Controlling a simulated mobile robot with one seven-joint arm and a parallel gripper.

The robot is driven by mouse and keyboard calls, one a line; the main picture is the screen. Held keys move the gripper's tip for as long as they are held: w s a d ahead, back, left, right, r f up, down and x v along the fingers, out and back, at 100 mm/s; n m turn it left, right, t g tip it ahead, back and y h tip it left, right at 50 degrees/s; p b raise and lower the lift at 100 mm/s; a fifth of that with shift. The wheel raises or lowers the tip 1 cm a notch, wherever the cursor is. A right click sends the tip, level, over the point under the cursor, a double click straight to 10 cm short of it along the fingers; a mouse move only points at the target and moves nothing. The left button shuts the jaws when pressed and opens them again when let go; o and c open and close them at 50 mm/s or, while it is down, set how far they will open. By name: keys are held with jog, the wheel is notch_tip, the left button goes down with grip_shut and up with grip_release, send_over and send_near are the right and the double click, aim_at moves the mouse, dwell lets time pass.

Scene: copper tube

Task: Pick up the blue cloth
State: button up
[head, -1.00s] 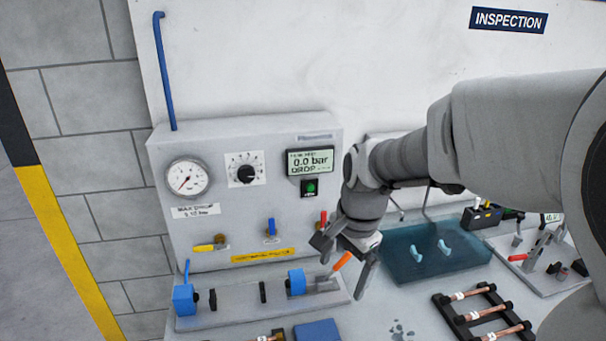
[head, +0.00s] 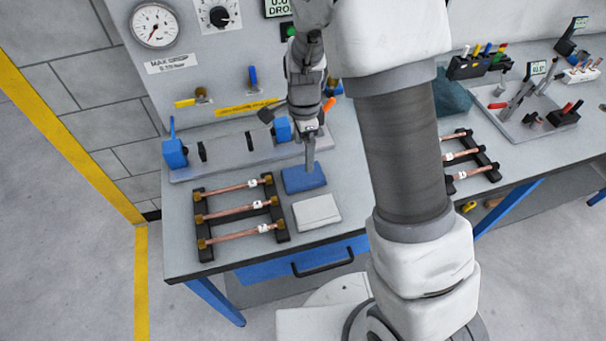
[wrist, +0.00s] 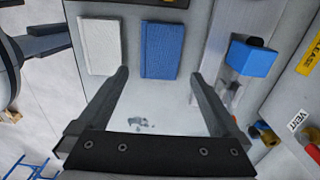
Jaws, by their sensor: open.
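The blue cloth (head: 303,179) lies folded flat on the grey bench, just behind a white folded cloth (head: 317,212). My gripper (head: 309,158) is above the bench at the blue cloth's far side in the head view; how high it is I cannot tell. In the wrist view the blue cloth (wrist: 161,51) lies ahead of the open fingers (wrist: 158,82), between their lines, with nothing held. The white cloth (wrist: 99,47) is beside it on the left, a narrow gap apart.
A rack of copper tubes (head: 240,208) stands left of the cloths. Behind them is the test panel with a blue clamp block (head: 282,129); it also shows in the wrist view (wrist: 252,58). Another tube rack (head: 464,158) is to the right. A wet patch (wrist: 140,125) marks the bench.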

aim_at(303, 175)
notch_tip(303, 175, down, 10)
jog(key=shift+w+a+r+p, duration=0.1)
jog(key=shift+w+r+p, duration=0.05)
jog(key=shift+p, duration=0.35)
jog(key=c, duration=1.1)
